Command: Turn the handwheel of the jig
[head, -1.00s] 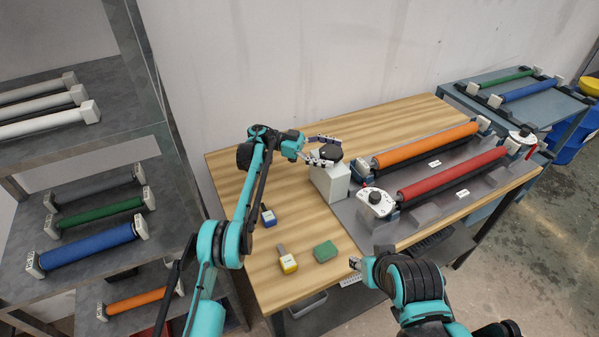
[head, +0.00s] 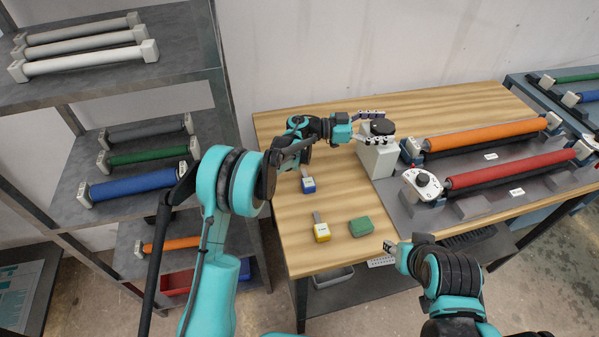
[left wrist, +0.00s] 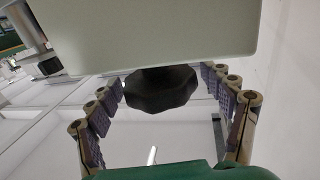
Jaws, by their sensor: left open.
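The jig's white block (head: 378,160) stands on the wooden table, with a black handwheel (head: 382,127) on top. My left gripper (head: 380,126) is open, reaching in from the left at the handwheel's height. Its fingers lie on either side of the wheel. In the left wrist view the dark faceted handwheel (left wrist: 161,90) sits between the spread fingers, in front of the pale block (left wrist: 160,40). Whether the fingers touch the wheel I cannot tell. My right gripper (head: 390,247) is low at the table's front edge; its fingers are too small to read.
A roller shelf (head: 110,75) stands left.

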